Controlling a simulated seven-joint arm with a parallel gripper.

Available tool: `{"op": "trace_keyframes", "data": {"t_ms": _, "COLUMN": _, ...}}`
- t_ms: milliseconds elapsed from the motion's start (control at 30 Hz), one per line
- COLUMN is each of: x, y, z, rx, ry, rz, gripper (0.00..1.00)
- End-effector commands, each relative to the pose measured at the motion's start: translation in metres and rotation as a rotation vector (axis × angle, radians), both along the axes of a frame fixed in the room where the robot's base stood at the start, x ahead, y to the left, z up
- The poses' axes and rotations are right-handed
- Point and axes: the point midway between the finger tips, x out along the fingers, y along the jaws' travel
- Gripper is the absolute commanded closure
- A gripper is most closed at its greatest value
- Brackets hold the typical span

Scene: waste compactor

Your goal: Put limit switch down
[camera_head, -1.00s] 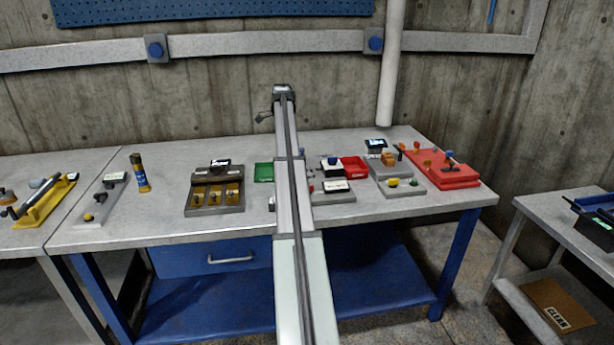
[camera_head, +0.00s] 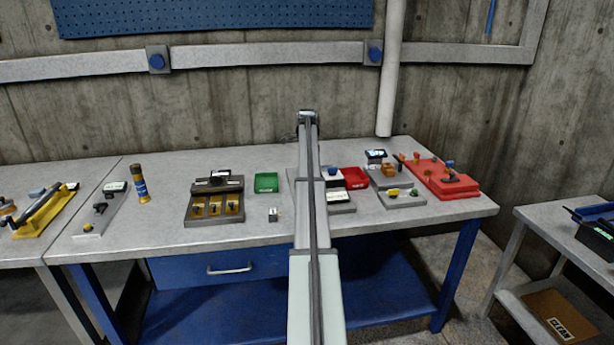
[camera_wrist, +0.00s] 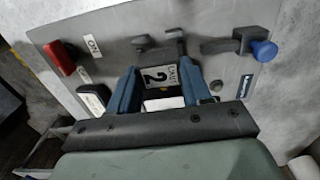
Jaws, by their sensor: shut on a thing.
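In the wrist view my gripper (camera_wrist: 159,90) has its two blue fingers shut on a small limit switch (camera_wrist: 158,75); a plate between the fingers reads "LIMIT" and "2". It is over a grey panel (camera_wrist: 222,66). I cannot tell whether the switch touches the panel. In the head view my arm hides the gripper and the held switch.
The panel carries a red switch (camera_wrist: 64,58) marked "ON" and a lever with a blue knob (camera_wrist: 264,50). On the table (camera_head: 165,232) stand a brown tray (camera_head: 215,220), a green bin (camera_head: 266,182), a small metal block (camera_head: 273,214) and a red board (camera_head: 455,190).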

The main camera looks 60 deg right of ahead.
Motion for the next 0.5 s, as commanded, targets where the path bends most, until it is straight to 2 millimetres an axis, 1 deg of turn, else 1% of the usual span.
{"op": "trace_keyframes", "data": {"t_ms": 200, "x": 0.000, "y": 0.001, "z": -0.024, "rx": 0.001, "ry": 0.001, "rz": 0.000, "gripper": 0.85}}
{"op": "trace_keyframes", "data": {"t_ms": 300, "x": 0.000, "y": 0.001, "z": -0.033, "rx": 0.000, "ry": 0.000, "rz": 0.000, "gripper": 0.85}}
{"op": "trace_keyframes", "data": {"t_ms": 500, "x": 0.000, "y": 0.000, "z": -0.034, "rx": 0.000, "ry": 0.000, "rz": 0.000, "gripper": 0.85}}
